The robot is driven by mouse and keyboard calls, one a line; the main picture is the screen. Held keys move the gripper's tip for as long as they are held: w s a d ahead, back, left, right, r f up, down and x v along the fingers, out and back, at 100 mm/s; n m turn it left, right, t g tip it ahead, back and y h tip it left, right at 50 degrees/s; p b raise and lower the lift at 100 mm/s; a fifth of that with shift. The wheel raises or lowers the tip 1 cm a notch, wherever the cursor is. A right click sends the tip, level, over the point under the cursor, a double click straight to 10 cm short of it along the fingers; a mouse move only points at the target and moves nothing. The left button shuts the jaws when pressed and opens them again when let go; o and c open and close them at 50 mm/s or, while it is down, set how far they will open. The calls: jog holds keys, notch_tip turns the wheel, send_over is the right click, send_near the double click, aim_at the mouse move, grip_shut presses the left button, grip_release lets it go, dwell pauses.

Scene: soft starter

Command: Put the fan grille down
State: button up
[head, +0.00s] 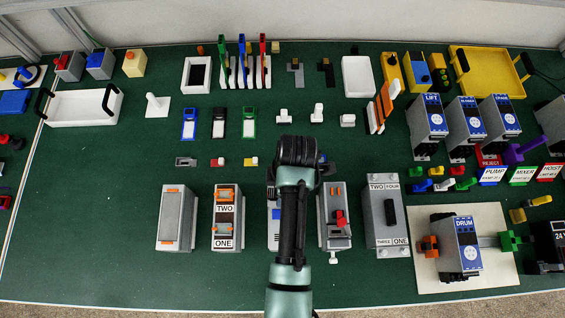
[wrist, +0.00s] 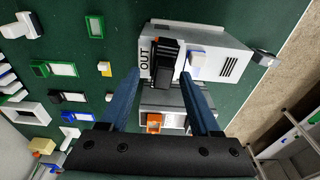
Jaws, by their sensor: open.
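In the wrist view my gripper (wrist: 161,76) is open, with its two blue fingers apart on either side of a dark ribbed piece (wrist: 166,53). This piece may be the fan grille; I cannot tell for sure. It sits at the end of a grey unit (wrist: 215,42) marked OUT, beside a white and blue part (wrist: 198,63). I cannot tell whether the fingers touch it. In the head view my arm covers most of this unit (head: 273,222), and my fingers are hidden under the wrist.
A grey box marked TWO and ONE (head: 227,218) stands left of the arm. A grey unit with a red part (head: 335,217) stands close on its right. A white tray (head: 84,107) and a yellow tray (head: 490,73) lie at the back. The green mat is clear at front left.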

notch_tip(320, 180, up, 12)
jog(key=d+p, duration=0.1)
jog(key=shift+d, duration=0.25)
jog(key=w+r+m+t, duration=0.5)
jog(key=w+r+t, duration=0.3)
jog(key=w+r, duration=0.6)
jog(key=w+r+m+t+h, duration=0.1)
jog(key=w+r+m+t, duration=0.15)
jog(key=r, duration=0.55)
jog(key=w+r+m+t, duration=0.2)
jog(key=r+t, duration=0.2)
jog(key=r, duration=0.5)
notch_tip(320, 180, up, 16)
jog(key=s+m+t, duration=0.3)
jog(key=m+t, duration=0.1)
jog(key=t, duration=0.2)
jog(key=s+r+m+t, duration=0.2)
jog(key=s+r, duration=0.3)
jog(key=r, duration=0.3)
jog(key=s+a+r+m+t, duration=0.1)
jog(key=s+r+m+t, duration=0.1)
jog(key=s+r+t, duration=0.3)
notch_tip(320, 180, up, 4)
jog(key=shift+s+a+f, duration=0.25)
jog(key=shift+s+a, duration=0.05)
jog(key=shift+s, duration=0.5)
